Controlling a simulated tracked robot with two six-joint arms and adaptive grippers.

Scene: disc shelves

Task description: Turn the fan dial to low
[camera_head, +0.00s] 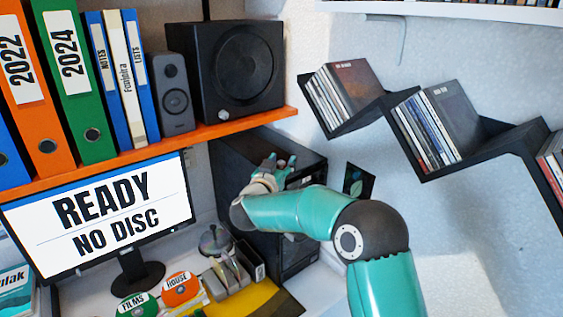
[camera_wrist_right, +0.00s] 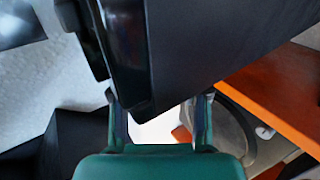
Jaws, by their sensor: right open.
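My right gripper (camera_head: 281,163) is at the upper front of the tower, open, with nothing visible held. In the right wrist view the two fingers of the gripper (camera_wrist_right: 160,108) are spread below the dark tower body (camera_wrist_right: 210,40), near its glossy front edge. I cannot tell whether they touch it. My left gripper is out of view.
An orange shelf (camera_head: 150,153) holds binders and a black speaker (camera_head: 238,68) with a small silver knob. A monitor (camera_head: 100,212) reads "READY NO DISC". Discs (camera_head: 181,289) and a grey holder (camera_head: 226,280) lie on the desk. Black zigzag wall shelves (camera_head: 440,165) hold disc cases at right.

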